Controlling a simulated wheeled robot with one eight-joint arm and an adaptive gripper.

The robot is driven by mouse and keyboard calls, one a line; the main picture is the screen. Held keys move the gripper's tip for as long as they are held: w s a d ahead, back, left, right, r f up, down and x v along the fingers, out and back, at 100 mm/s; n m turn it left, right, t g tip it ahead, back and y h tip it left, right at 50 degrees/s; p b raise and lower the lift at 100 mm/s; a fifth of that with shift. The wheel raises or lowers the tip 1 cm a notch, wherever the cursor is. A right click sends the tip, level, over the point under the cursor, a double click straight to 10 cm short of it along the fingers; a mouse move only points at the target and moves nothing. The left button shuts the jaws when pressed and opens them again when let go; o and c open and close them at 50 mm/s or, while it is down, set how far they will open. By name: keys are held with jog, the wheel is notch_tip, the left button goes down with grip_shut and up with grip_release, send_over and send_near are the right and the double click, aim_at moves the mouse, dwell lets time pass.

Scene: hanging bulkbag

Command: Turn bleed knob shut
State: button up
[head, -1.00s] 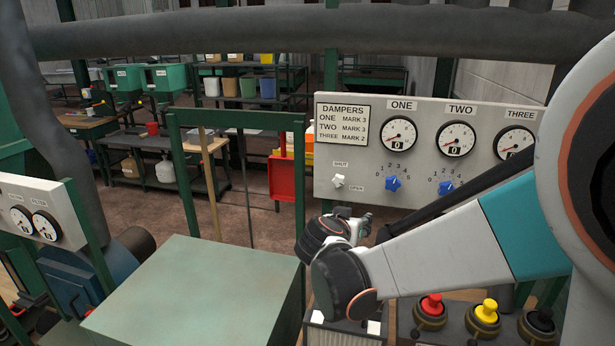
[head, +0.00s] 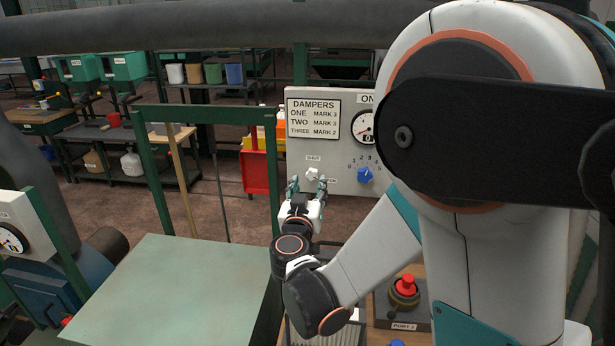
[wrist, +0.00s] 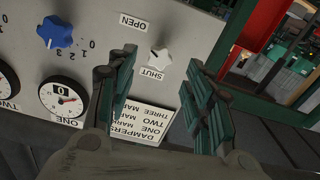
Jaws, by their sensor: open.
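The bleed knob is a small white knob (head: 312,174) on the grey damper panel (head: 340,185), between a SHUT label above it and an OPEN label at its lower right. My gripper (head: 307,184) is open, just in front of the panel and level with the knob. In the wrist view, which shows the panel upside down, the white knob (wrist: 160,56) lies ahead of and between the two green-padded fingers of the gripper (wrist: 161,82). The fingers appear apart from the knob. The knob's pointer direction is too small to tell surely.
A blue damper knob (head: 365,175) sits right of the white knob, also seen in the wrist view (wrist: 54,33). A red tray (head: 256,172) hangs left of the panel.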

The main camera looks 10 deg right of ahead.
aim_at(312, 176)
jog(key=x, duration=0.6)
jog(key=c, duration=1)
